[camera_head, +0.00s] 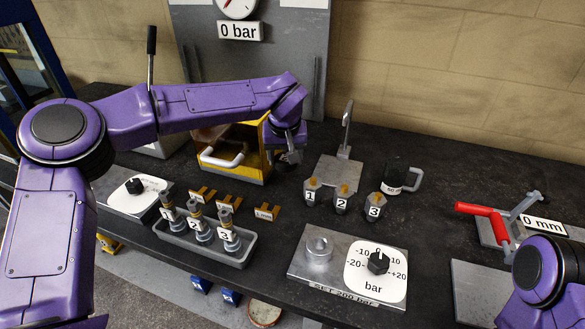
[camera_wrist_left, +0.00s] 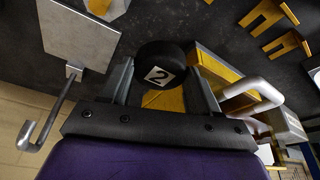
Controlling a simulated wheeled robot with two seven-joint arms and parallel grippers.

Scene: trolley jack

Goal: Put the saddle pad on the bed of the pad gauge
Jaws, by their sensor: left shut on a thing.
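The saddle pad (camera_wrist_left: 160,62), a black round block with a white label reading 2, sits between the fingers of my left gripper (camera_wrist_left: 162,85) in the left wrist view. In the head view the left gripper (camera_head: 290,155) is at the right side of the yellow box, shut on the pad, which is hardly discernible there. What looks like the pad gauge (camera_head: 500,215), with a red handle and a "0 mm" display, stands at the far right. My right arm covers part of that area; its gripper is out of view.
The yellow box (camera_head: 268,150) with a white handle is beside the left gripper. A grey plate with an upright lever (camera_head: 340,172), numbered fittings (camera_head: 342,198), a black mug (camera_head: 393,180) and a bar dial block (camera_head: 345,262) lie between it and the gauge.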

